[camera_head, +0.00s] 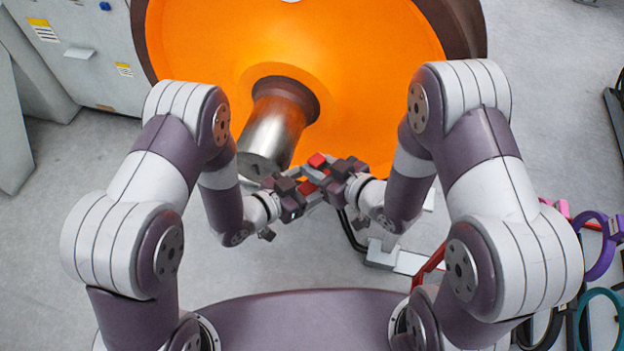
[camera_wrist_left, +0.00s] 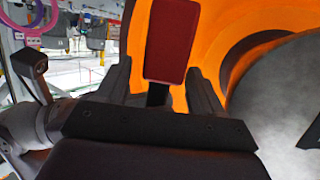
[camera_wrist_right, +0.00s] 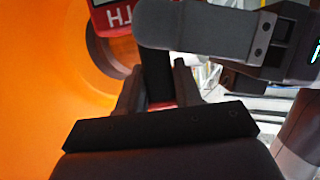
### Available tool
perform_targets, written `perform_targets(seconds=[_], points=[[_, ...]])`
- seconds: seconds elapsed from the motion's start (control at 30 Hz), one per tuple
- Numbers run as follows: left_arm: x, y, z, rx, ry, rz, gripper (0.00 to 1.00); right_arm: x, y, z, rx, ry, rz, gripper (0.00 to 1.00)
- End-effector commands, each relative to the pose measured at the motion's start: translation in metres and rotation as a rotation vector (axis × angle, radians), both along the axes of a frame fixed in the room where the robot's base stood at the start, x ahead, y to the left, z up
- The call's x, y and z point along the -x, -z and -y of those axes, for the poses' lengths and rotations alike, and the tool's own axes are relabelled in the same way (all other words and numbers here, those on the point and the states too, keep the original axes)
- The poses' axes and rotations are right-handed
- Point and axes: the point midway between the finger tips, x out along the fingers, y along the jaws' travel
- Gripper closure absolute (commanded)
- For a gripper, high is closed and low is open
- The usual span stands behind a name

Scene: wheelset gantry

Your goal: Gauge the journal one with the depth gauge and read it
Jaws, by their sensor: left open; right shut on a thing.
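The journal (camera_head: 272,128) is a bare steel cylinder standing out of the orange wheel; it also shows as a grey round shape in the left wrist view (camera_wrist_left: 285,90). The depth gauge (camera_head: 317,160) is red and dark, partly hidden between my grippers beside the journal's free end. Its red block shows in the left wrist view (camera_wrist_left: 173,40), and its lettered red face, partly cut off, in the right wrist view (camera_wrist_right: 112,14). My right gripper (camera_head: 326,173) is shut on the gauge. My left gripper (camera_head: 302,187) is open close against it; contact is unclear. No reading is legible.
The orange wheel (camera_head: 370,60) with a dark rim fills the far middle. A grey cabinet (camera_head: 85,45) stands at the left. Purple (camera_head: 601,250) and teal (camera_head: 600,315) rings hang at the lower right. Grey floor is clear at the left.

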Motion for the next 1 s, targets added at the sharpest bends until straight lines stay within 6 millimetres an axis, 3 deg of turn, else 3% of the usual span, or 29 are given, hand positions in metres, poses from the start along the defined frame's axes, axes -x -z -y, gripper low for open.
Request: perform_targets(seconds=[0.37,0.57,0.6,0.7,1.0], points=[[-0.0059,0.0029,0.0082,-0.001,-0.001,0.000,0.32,-0.0004,-0.0007,-0.0001,-0.001,0.000,0.002,1.00],[-0.0057,0.0029,0.0081,-0.001,0.000,-0.001,0.98,-0.0004,-0.0007,-0.0001,-0.001,0.000,0.002,1.00],[-0.0061,0.0021,0.0082,0.001,0.000,0.001,1.00,-0.0005,-0.0009,-0.0001,-0.001,0.000,0.002,0.63],[-0.0060,0.0022,0.0081,0.001,0.000,0.001,1.00,-0.0004,-0.0007,-0.0001,-0.001,0.000,0.002,0.36],[-0.0060,0.0022,0.0081,0.001,0.000,0.001,1.00,0.0014,-0.0014,0.0019,0.000,0.001,0.001,0.36]])
